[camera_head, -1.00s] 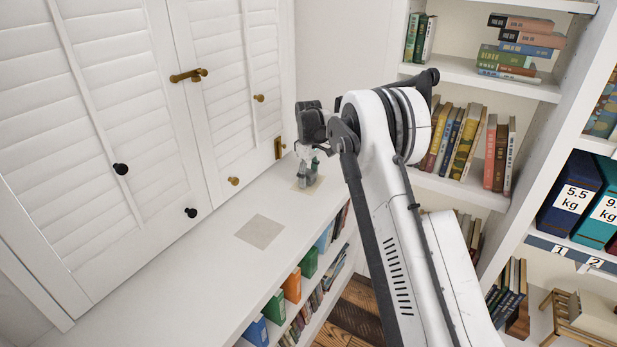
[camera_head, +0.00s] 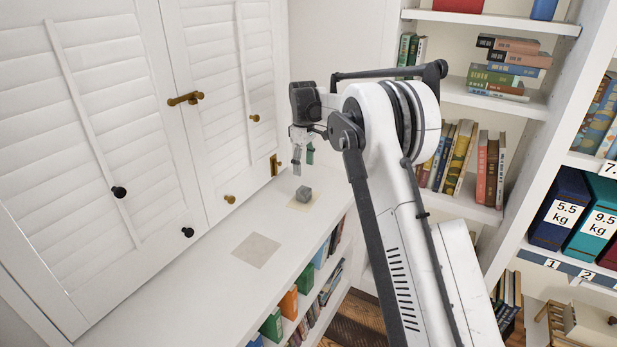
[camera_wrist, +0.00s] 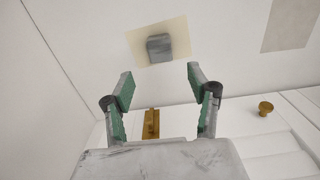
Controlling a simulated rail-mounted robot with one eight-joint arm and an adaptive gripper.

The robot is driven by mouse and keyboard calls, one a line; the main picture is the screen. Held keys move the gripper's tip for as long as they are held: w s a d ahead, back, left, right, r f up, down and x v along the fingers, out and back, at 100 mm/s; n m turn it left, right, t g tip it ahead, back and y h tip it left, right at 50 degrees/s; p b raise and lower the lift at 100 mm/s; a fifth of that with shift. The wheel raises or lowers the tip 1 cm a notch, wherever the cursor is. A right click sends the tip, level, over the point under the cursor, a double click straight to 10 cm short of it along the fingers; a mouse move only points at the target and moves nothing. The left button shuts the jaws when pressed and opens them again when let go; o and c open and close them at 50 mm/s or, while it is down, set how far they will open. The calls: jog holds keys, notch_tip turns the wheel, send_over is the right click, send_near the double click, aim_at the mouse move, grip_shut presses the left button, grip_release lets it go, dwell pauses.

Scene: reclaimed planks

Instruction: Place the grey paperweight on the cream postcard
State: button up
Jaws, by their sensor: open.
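The grey paperweight (camera_head: 303,194) is a small block lying on the cream postcard (camera_head: 315,199), towards the far end of the white shelf top. In the wrist view the paperweight (camera_wrist: 159,46) lies within the outline of the cream postcard (camera_wrist: 177,27), with cream showing around it. My gripper (camera_head: 302,164) is open and empty, raised above the paperweight and apart from it. In the wrist view the fingers of my gripper (camera_wrist: 160,80) are spread wide with nothing between them.
A greyish-beige card (camera_head: 256,250) lies bare on the shelf top (camera_head: 190,290), nearer the camera. White louvred doors (camera_head: 110,130) with knobs stand along the left. Bookshelves (camera_head: 490,100) stand at the right. The shelf top is otherwise clear.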

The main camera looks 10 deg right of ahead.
jog(key=s+r+m+t, duration=0.2)
jog(key=s+r, duration=0.7)
jog(key=s, duration=0.2)
jog(key=s+r+m+t, duration=0.1)
jog(key=s+r+m, duration=0.1)
jog(key=s+r, duration=0.85)
jog(key=s+f+m+t, duration=0.1)
jog(key=s+f, duration=0.2)
jog(key=s, duration=0.7)
jog(key=s+f+m+t, duration=0.1)
jog(key=s+f+m, duration=0.1)
jog(key=s, duration=0.8)
jog(key=s+f+m+t, duration=0.2)
jog(key=s+f, duration=0.1)
jog(key=s, duration=0.7)
jog(key=shift+d+f, duration=0.25)
jog(key=shift+f, duration=0.15)
notch_tip(320, 180, up, 3)
jog(key=p, duration=0.3)
jog(key=shift+r, duration=0.2)
